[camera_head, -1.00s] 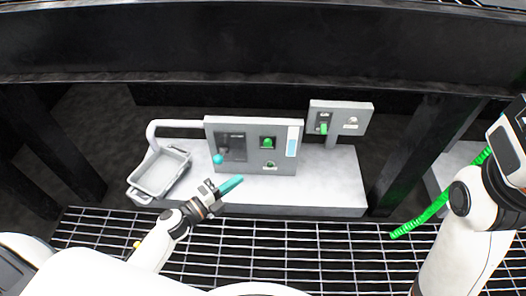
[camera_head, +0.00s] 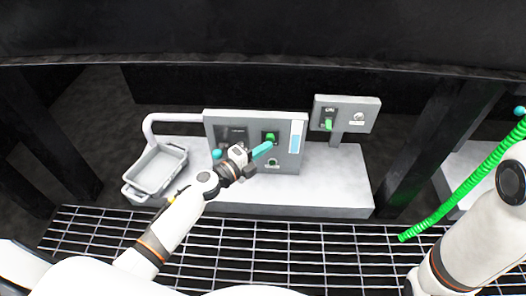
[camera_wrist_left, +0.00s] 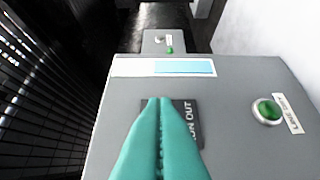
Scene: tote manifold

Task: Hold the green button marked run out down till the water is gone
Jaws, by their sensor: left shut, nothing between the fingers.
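The green button (camera_head: 271,137) sits on a black plate on the grey panel box (camera_head: 254,123). My left gripper (camera_head: 270,146) has teal fingers, shut and empty, with tips just in front of this button. In the left wrist view the fingers (camera_wrist_left: 160,102) cover the button, and part of its label (camera_wrist_left: 188,123), ending "UN OUT", shows beside them. I cannot tell whether the tips touch or press it. The gauge window (camera_head: 296,137) is pale above and blue below; its blue part also shows in the left wrist view (camera_wrist_left: 185,67). My right gripper is out of view.
A second green round button (camera_wrist_left: 267,109) with its own label sits beside the plate. A lever with a teal knob (camera_head: 217,154) is at the panel's left. A grey tray (camera_head: 130,190) stands left. A smaller box (camera_head: 361,104) with a green switch is right. A green hose (camera_head: 462,194) hangs far right.

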